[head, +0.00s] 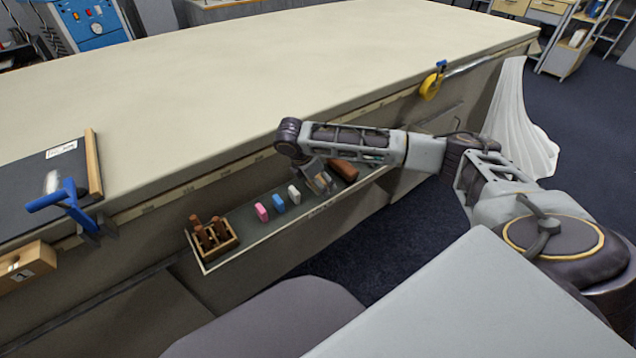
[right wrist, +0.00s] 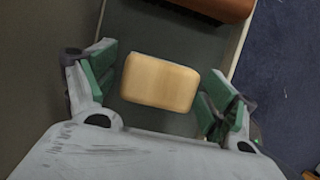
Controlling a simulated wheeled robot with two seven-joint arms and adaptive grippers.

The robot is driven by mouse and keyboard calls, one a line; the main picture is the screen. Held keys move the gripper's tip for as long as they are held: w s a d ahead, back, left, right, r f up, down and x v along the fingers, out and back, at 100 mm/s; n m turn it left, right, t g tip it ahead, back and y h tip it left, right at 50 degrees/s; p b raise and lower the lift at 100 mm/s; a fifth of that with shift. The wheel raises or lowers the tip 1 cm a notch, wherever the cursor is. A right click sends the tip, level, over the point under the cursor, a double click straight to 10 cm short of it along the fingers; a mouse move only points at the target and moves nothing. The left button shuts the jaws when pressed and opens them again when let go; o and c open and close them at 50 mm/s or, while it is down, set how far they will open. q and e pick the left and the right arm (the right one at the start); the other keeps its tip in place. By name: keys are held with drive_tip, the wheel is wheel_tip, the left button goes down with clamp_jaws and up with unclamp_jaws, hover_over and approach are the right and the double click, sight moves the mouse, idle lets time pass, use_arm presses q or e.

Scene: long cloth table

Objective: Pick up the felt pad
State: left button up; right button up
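A tan block with rounded corners and a wood-like top (right wrist: 160,83) lies on the dark floor of the narrow shelf; I take it to be the felt pad, though no felt shows. My right gripper (right wrist: 166,88) is open above it, with one green-padded finger on each side and gaps between pads and block. In the head view my right gripper (head: 318,180) reaches down to the shelf and hides most of the block. My left gripper is in neither view.
The shelf (head: 245,222) hangs along the table's side. Beside the gripper are white (head: 294,194), blue (head: 279,203) and pink (head: 261,212) blocks. A brown piece (right wrist: 215,8) lies close on the other side. A wooden holder (head: 213,240) stands at the shelf's end. The tabletop (head: 300,70) is mostly clear.

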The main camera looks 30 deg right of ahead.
sight(318, 177)
drive_tip(key=c, duration=0.8)
drive_tip(key=shift+r, duration=0.1)
drive_tip(key=shift+r, duration=0.5)
wheel_tip(318, 177, up, 7)
drive_tip(key=p, duration=0.2)
drive_tip(key=shift+p, duration=0.3)
drive_tip(key=shift+r, duration=0.8)
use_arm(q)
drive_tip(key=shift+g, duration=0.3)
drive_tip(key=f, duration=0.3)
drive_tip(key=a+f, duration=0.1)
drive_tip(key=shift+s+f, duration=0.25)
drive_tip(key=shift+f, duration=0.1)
use_arm(e)
drive_tip(key=shift+r, duration=0.1)
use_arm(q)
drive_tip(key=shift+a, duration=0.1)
